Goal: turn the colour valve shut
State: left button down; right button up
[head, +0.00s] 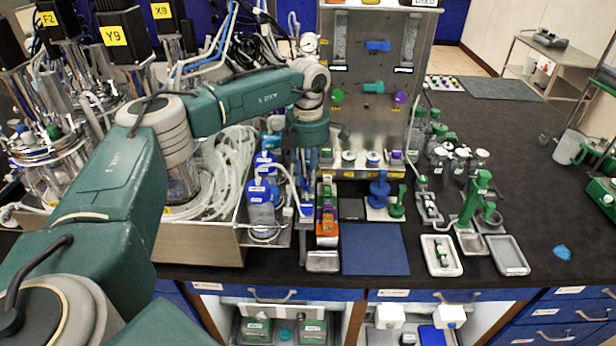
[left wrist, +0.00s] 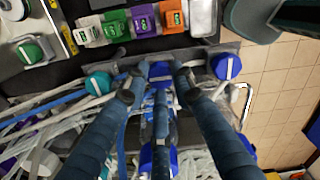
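My left gripper (head: 304,205) points down at the left of a row of coloured labelled blocks (head: 327,205). A teal knob (left wrist: 98,83) and another blue knob (left wrist: 227,66) sit either side, outside the fingers. I cannot tell which is the colour valve. The steel panel also carries a blue handle (head: 377,45), a teal handle (head: 373,87), a green knob (head: 337,96) and a purple knob (head: 401,98). My right gripper is not in view.
Blue-capped bottles (head: 264,188) and coiled white tubing (head: 228,165) crowd the space left of the gripper. A blue mat (head: 375,250) lies clear at the right of the blocks. Green stands and trays (head: 510,255) are further right. The steel panel (head: 425,55) rises behind.

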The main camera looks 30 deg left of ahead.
pick_arm(q)
jog(key=shift+m, duration=0.3)
jog(key=m+b, duration=0.1)
jog(key=m, duration=0.2)
jog(key=m+b, duration=0.1)
jog(key=m, duration=0.9)
jog(key=shift+m+b, duration=0.35)
jog(key=shift+m, duration=1.75)
jog(key=shift+r, duration=0.1)
jog(key=c, duration=1.5)
grip_release()
jog(key=shift+o, duration=0.2)
